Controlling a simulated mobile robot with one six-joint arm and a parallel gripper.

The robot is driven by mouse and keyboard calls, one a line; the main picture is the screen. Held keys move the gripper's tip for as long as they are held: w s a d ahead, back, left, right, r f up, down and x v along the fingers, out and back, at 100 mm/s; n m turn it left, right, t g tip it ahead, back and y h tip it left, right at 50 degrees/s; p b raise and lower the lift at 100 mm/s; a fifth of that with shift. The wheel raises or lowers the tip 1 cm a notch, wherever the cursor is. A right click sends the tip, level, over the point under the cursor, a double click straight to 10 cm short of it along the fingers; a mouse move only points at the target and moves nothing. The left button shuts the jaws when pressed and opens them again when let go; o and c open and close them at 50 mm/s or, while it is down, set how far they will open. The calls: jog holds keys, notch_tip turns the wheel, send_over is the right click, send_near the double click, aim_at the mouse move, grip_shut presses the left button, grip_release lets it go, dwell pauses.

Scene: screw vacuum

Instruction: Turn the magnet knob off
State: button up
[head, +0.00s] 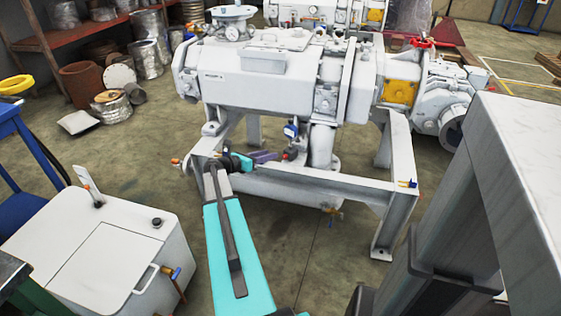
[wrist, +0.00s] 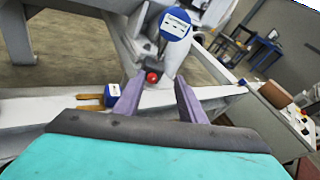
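A small red knob (wrist: 152,77) shows in the wrist view on a dark base, just below a blue round dial (wrist: 175,24) on a thin stem. The dial also shows in the head view (head: 291,130), above the white frame of the vacuum machine. My gripper (wrist: 158,80) is open, with its purple fingers apart on the left and right of the red knob in the picture. I cannot tell whether either finger touches the knob. In the head view my gripper (head: 278,156) reaches toward the base under the dial.
The white vacuum machine (head: 255,75) stands on a white steel frame (head: 400,150) around my gripper. A blue part with a brown handle (wrist: 90,101) lies left of my fingers. A white cabinet (head: 95,255) stands at the left; open floor (head: 120,165) lies behind it.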

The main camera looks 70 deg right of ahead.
aim_at(284, 157)
jog(key=a+f+m+t+h+b, duration=0.1)
jog(key=a+f+h+b, duration=0.2)
jog(key=b, duration=1.4)
jog(key=shift+w+a+f+h, duration=0.4)
jog(key=shift+w+a+f, duration=0.05)
jog(key=shift+a+f, duration=1.3)
jog(key=shift+d, duration=0.15)
jog(key=b+x, duration=0.4)
jog(key=x, duration=0.9)
jog(key=shift+s+d+b, duration=0.1)
jog(key=shift+d+b, duration=0.25)
jog(key=shift+c, duration=0.2)
grip_shut()
